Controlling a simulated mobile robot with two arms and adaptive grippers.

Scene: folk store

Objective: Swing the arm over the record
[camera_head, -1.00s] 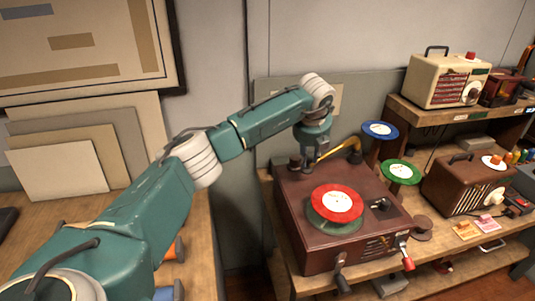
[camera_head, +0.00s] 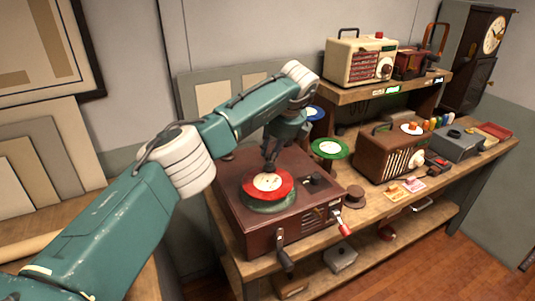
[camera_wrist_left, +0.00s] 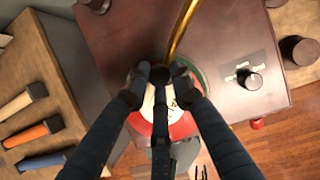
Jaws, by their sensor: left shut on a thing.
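The record player (camera_head: 305,215) is a brown box with a red record (camera_head: 283,188) with a white label, above a green disc. My left gripper (camera_head: 269,166) is over the back part of the record. In the left wrist view the brass arm (camera_wrist_left: 183,28) comes in from the top, and its dark end sits between my fingertips (camera_wrist_left: 160,76). The gripper is shut on that end, with the red record (camera_wrist_left: 182,126) below. In the head view my own arm hides the brass arm. I cannot tell whether its tip touches the record. My right gripper is out of view.
Green (camera_head: 330,148) and blue (camera_head: 314,113) records stand on holders behind the player. A brown radio (camera_head: 388,155) and a cream radio (camera_head: 358,64) are to the right.

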